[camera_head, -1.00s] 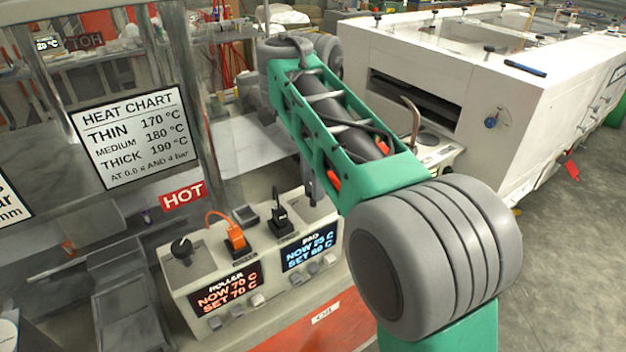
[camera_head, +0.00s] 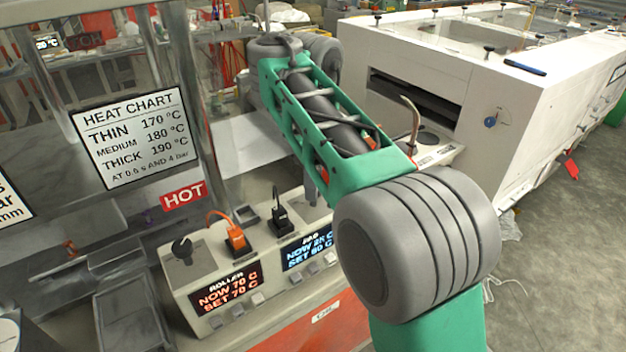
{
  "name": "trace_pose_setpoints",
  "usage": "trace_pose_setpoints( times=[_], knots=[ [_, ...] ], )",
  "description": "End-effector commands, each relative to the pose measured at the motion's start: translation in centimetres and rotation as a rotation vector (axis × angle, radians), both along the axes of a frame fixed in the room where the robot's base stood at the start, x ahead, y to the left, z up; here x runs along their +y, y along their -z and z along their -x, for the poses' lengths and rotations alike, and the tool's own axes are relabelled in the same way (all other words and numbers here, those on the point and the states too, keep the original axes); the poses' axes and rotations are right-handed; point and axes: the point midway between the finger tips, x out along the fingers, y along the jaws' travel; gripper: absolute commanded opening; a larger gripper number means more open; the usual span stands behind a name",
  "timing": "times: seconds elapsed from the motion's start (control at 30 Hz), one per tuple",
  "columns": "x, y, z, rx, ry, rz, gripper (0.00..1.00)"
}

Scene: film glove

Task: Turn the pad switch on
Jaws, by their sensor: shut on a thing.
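The control box (camera_head: 205,291) stands low in the middle, with a blue pad display (camera_head: 306,252) on its right and an orange roller display (camera_head: 227,291) on its left. The pad display seems to read about 25 C now; its set value is hard to read. A black plug-like part (camera_head: 282,222) stands above the pad display. I cannot make out a part that is surely the pad switch. My green and grey arm covers the box's right end. My gripper is hidden behind it. A narrow grey piece (camera_head: 311,186) shows below the arm; I cannot tell what it belongs to.
A dark rotary knob (camera_head: 182,250) and an orange plug (camera_head: 236,238) sit on the box's left part. A HOT sign (camera_head: 184,195) and a heat chart (camera_head: 137,137) hang behind. A large white machine (camera_head: 480,100) stands at the right. Grey floor lies beyond my arm.

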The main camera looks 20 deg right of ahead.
Motion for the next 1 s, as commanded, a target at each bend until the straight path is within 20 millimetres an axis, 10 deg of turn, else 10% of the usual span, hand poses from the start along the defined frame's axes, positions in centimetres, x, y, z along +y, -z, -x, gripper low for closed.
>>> trace_pose_setpoints(
  times=[0.43,0.47,0.5,1.0],
  knots=[
    [0.0,0.02,0.01,0.001,0.013,0.0,0.0],
    [0.0,0.02,0.01,0.001,0.013,0.0,0.33],
    [0.0,0.02,0.01,0.001,0.013,0.0,0.36],
    [-0.01,-0.46,0.0,0.0,0.011,0.0,0.54]
  ],
)
